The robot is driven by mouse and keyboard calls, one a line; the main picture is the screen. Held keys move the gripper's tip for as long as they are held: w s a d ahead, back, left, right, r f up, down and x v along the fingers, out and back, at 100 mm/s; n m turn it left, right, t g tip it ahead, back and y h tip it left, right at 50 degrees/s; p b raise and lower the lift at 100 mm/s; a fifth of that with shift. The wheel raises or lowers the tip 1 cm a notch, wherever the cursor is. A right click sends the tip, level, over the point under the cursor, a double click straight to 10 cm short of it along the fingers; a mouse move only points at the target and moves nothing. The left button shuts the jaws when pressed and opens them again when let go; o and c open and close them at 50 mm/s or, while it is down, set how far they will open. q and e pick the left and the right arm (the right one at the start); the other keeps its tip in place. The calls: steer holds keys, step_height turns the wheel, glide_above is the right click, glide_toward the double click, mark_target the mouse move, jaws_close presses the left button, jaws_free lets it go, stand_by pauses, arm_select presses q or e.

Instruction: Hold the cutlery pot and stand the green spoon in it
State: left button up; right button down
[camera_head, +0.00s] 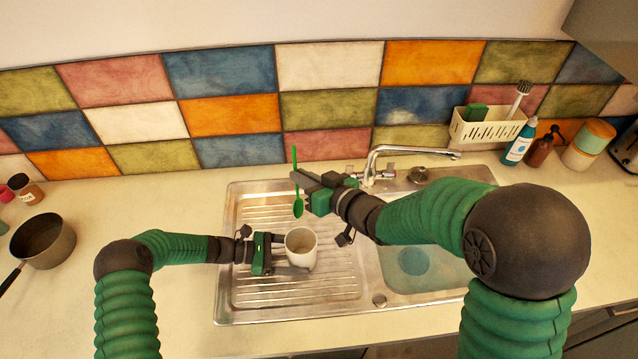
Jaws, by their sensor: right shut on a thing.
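The cutlery pot (301,250), a white round cup, is upright over the ribbed drainer, its open top towards me. My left gripper (288,258) comes from the left with its fingers around or beside the pot; whether they press on it is unclear. The green spoon (298,206) is upright, bowl down, above and behind the pot, its handle rising against the tiles. My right gripper (303,184) is shut on the spoon's handle. The spoon's bowl is apart from the pot in the picture, slightly left of its mouth.
The steel sink (425,285) has its basin on the right and a tap (372,165) behind. A saucepan (43,240) stands at the far left. A cream caddy (487,130), bottles (520,143) and a canister (588,145) stand at the back right.

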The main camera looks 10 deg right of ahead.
steer(key=s+f, duration=0.4)
steer(key=f, duration=0.7)
steer(key=shift+s+f, duration=0.25)
steer(key=shift+s, duration=0.1)
steer(key=c, duration=1.5)
jaws_free()
steer(key=v, duration=0.7)
steer(key=shift+s+d, duration=0.15)
steer(key=shift+d, duration=0.1)
steer(key=shift+a, duration=0.1)
